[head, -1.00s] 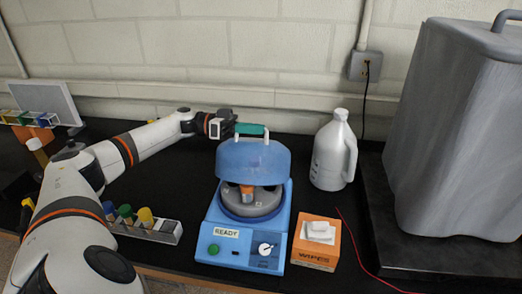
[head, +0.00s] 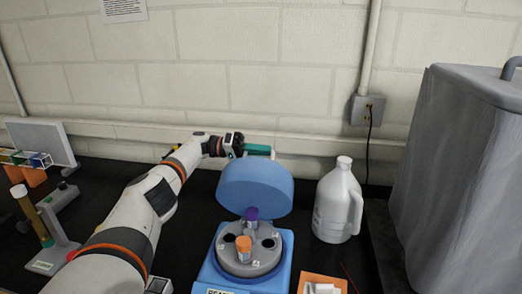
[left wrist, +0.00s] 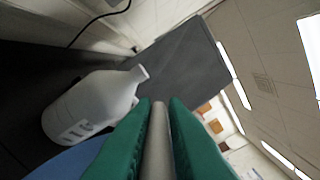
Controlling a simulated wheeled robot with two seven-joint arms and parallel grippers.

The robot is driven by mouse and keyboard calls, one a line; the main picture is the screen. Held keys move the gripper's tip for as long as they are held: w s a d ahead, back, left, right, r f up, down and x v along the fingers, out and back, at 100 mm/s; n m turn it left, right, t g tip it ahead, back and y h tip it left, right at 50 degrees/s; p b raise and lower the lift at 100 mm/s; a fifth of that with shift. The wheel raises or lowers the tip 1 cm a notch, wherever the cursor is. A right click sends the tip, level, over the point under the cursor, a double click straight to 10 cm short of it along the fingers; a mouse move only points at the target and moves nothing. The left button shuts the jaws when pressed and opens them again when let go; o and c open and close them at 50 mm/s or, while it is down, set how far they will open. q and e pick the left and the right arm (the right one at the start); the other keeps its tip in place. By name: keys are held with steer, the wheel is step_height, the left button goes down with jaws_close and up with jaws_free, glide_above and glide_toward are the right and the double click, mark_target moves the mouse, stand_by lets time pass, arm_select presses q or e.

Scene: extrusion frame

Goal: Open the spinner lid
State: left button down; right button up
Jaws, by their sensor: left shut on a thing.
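The blue spinner lid (head: 256,190) is tilted far up at the back of the spinner (head: 283,258), its round face toward me. My left gripper (head: 259,150) is shut on the pale bar handle (left wrist: 157,140) at the lid's top. In the left wrist view, green fingers lie on both sides of the handle, and a bit of the blue lid shows at lower left. My right gripper is out of view.
A white jug (head: 337,203) stands close to the right of the lid. An orange wipes box (head: 310,283) is at the front right. A large grey container (head: 460,180) fills the right side. Tube racks and a tall tube (head: 32,215) stand at the left.

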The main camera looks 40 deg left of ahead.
arm_select(q)
steer(key=shift+w+f, duration=0.1)
steer(key=shift+f, duration=0.05)
steer(key=c, duration=1.5)
jaws_free()
steer(key=shift+a, duration=0.1)
